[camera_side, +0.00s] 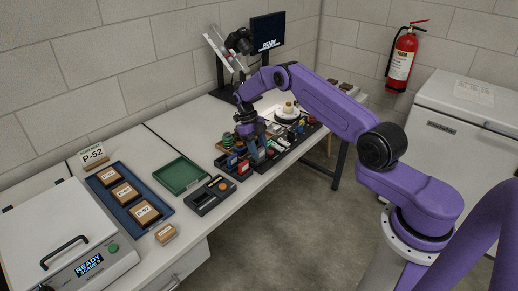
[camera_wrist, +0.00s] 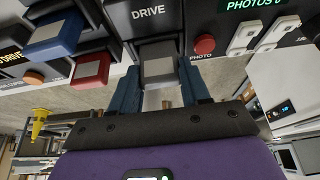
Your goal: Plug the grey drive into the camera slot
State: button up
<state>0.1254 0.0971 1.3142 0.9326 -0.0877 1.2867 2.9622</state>
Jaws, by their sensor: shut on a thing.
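The grey drive (camera_wrist: 158,66) sits between the two blue fingertips of my gripper (camera_wrist: 159,75) in the wrist view, and my gripper is shut on it. Its far end meets a dark panel marked DRIVE; whether it is inside a slot there or only against it, I cannot tell. A red PHOTO button (camera_wrist: 204,45) and a green PHOTOS 0 readout (camera_wrist: 254,5) are on the panel to the right. In the side view my gripper (camera_side: 259,153) is low over the crowded bench, and the drive is too small to make out.
A blue drive (camera_wrist: 54,37) and a red drive (camera_wrist: 90,68) stick out of the dark panel at left. White plugs (camera_wrist: 265,35) are at right. A green tray (camera_side: 181,176) and a blue tray (camera_side: 145,220) lie on the bench to the left.

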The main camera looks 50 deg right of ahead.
jog(key=shift+f, duration=0.55)
dwell(0.4)
jog(key=o, duration=0.8)
jog(key=v, duration=1.1)
dwell(0.3)
